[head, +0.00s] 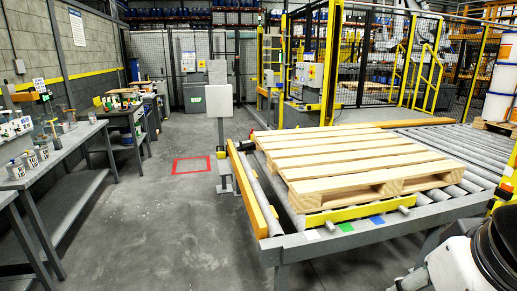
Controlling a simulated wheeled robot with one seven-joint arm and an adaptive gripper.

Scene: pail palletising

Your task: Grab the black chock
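I cannot make out a black chock anywhere in the head view. A wooden pallet (352,157) lies flat on the roller conveyor (345,238), with a yellow bar (358,212) along its near side. A white and black part of my arm shows at the bottom right corner. My gripper is not in view.
A grey bench (62,148) with several small cans stands at the left, and a second bench (127,112) behind it. A post with a grey panel (219,101) stands left of the conveyor. White pails (497,107) are at the far right. The middle floor is clear.

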